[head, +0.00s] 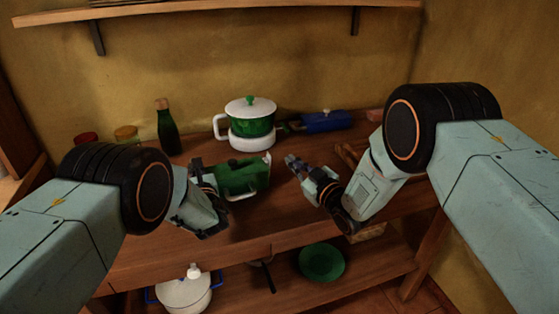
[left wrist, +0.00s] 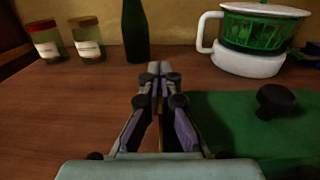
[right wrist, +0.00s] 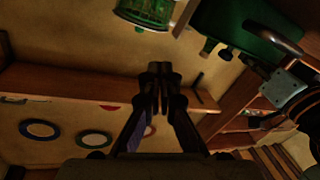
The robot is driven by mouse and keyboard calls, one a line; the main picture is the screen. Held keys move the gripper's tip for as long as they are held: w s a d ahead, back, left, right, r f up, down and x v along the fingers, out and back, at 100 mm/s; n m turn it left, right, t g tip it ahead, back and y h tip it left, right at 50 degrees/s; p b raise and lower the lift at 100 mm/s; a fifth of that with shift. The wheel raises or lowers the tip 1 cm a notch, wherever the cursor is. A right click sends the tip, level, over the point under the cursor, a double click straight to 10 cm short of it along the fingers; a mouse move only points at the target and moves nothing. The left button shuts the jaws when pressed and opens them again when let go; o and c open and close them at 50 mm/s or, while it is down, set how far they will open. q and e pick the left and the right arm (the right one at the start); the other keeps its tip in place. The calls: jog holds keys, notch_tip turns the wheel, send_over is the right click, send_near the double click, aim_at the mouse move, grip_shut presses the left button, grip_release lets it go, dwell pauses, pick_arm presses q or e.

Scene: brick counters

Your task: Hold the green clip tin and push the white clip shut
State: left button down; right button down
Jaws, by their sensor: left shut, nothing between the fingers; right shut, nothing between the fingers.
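The green clip tin (head: 243,180) stands on the wooden counter between my grippers, with a dark knob on top. A white piece, apparently the white clip (head: 267,160), stands up at its right end; whether it is fastened I cannot tell. In the left wrist view the tin's green top (left wrist: 235,125) lies right of my left gripper (left wrist: 160,70). That gripper is shut and empty, beside the tin's left end. My right gripper (head: 293,162) is shut and empty, apart from the tin on its right. In the right wrist view the tin (right wrist: 235,25) is at upper right.
A green and white pot (head: 250,122) stands behind the tin, with a blue box (head: 325,121) to its right. A dark green bottle (head: 167,128) and jars (head: 127,134) stand at the back left. A green bowl (head: 321,262) and a white pot (head: 184,291) are on the lower shelf.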

jog(key=d+m, duration=0.1)
jog(key=m, duration=0.4)
jog(key=d+f+m, duration=0.1)
jog(key=m, duration=0.5)
jog(key=d+f+m, duration=0.1)
jog(key=d+m, duration=0.1)
jog(key=m, duration=0.3)
jog(key=shift+w+f+y, duration=0.1)
jog(key=shift+y, duration=0.3)
jog(key=m, duration=0.2)
jog(key=d+f+m, duration=0.1)
jog(key=m, duration=0.3)
jog(key=shift+s+d+f, duration=0.3)
jog(key=shift+s+f, duration=0.05)
jog(key=shift+x, duration=4.85)
jog(key=shift+a, duration=0.4)
jog(key=shift+s+a+r, duration=0.1)
jog(key=shift+s+a, duration=0.2)
jog(key=shift+a, duration=0.55)
jog(key=shift+s+a+r, duration=0.15)
jog(key=shift+s+a, duration=0.15)
jog(key=shift+a, duration=0.5)
